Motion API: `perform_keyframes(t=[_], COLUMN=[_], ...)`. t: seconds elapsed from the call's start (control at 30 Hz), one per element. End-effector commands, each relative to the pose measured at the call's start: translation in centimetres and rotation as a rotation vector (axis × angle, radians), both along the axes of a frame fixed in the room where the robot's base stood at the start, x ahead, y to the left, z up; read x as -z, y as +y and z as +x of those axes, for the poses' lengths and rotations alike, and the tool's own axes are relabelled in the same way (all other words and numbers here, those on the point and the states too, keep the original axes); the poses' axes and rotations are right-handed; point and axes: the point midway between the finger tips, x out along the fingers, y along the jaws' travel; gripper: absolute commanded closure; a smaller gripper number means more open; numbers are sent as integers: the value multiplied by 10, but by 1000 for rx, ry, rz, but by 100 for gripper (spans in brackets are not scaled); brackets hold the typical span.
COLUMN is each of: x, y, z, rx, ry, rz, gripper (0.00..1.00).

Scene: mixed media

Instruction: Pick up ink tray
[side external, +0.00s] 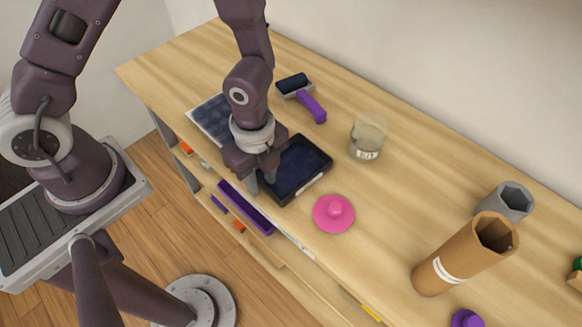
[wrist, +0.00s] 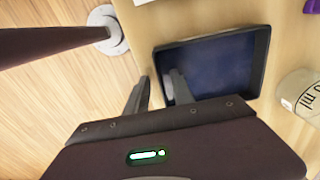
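The ink tray (side external: 325,163) is a black, shallow rectangular tray with a dark blue inside, lying flat on the wooden bench near its front edge. It also shows in the wrist view (wrist: 225,62). My gripper (side external: 262,182) is at the tray's front-left side, pointing down. In the wrist view, the gripper (wrist: 158,82) has its fingers apart. One finger is outside the tray's left wall and the other is over its inside, with the wall between them. Whether either fingertip touches the tray cannot be told. My gripper hides part of the tray in the side view.
A purple-handled roller (side external: 310,105) lies behind the tray. A labelled glass jar (side external: 368,138) stands to its right, and a pink lidded item (side external: 334,213) is in front. A dark gridded panel (side external: 212,118) lies left. Brown (side external: 465,256) and grey (side external: 503,202) tubes are farther right.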

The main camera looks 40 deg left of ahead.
Motion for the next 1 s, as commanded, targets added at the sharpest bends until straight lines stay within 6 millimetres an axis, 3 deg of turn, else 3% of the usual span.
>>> perform_keyframes(t=[0.2,0.37,1.0], x=[1,1,1], y=[0,0,0], z=[0,0,0], rx=[-2,-2,-3], ry=[-1,-1,-1], rz=[0,0,1], gripper=[71,100,100])
